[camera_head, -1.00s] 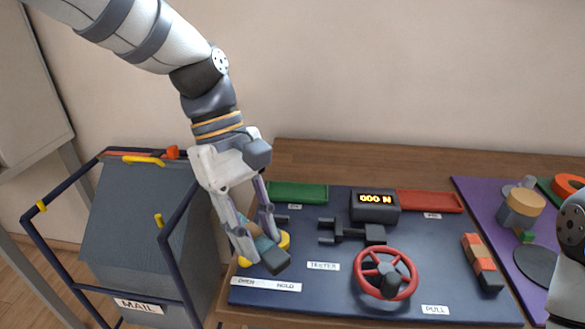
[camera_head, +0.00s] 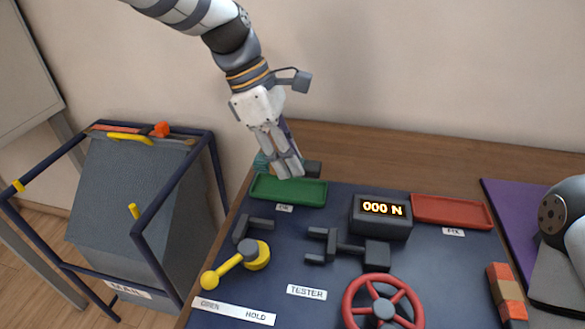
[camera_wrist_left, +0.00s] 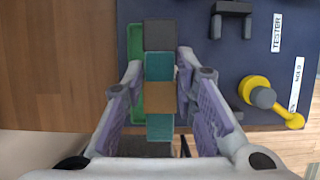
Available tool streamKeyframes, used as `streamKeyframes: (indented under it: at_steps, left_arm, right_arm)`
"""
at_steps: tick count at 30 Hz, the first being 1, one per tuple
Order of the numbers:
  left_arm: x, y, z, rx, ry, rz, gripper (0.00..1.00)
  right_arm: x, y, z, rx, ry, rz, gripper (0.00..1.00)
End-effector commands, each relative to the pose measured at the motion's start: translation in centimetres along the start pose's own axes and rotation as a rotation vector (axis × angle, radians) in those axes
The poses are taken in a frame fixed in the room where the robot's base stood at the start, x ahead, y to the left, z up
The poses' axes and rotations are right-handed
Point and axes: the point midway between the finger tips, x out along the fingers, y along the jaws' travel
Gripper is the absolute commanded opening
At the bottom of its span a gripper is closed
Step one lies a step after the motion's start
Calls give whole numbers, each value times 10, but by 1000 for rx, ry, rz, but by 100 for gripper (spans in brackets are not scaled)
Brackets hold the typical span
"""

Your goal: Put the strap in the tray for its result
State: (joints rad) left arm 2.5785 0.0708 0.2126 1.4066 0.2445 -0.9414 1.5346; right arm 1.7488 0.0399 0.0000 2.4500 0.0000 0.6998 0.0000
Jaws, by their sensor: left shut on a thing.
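My left gripper (camera_head: 287,165) is shut on a strap and holds it by the back edge of the green tray (camera_head: 290,193), labelled OK. In the left wrist view the strap (camera_wrist_left: 159,64) has teal bands, a brown middle band (camera_wrist_left: 159,97) and dark grey ends. There it lies between the fingers and covers part of the green tray (camera_wrist_left: 136,42). In the head view the fingers hide its middle, and its height above the tray is hard to judge. The red tray (camera_head: 450,210), labelled FIX, is empty. My right gripper is out of view.
The tester's display (camera_head: 382,207) reads 000 N. A yellow lever (camera_head: 230,270), dark clamps (camera_head: 345,248) and a red handwheel (camera_head: 382,306) stand on the blue board. A red-and-tan strap (camera_head: 505,291) lies at right. A grey mail bin (camera_head: 135,205) stands left.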

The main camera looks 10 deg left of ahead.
Motion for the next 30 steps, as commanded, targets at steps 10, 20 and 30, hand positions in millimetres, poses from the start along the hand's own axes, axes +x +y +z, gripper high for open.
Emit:
streamKeyframes:
  at_steps: [10,20,30]
  left_arm:
    - [38,13,-16,2,0,4,0]
    - [41,14,-17,4,0,9,0]
    - [49,14,-20,4,0,8,0]
  right_arm:
    - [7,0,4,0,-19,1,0]
    - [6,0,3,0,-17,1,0]
    - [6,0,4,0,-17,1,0]
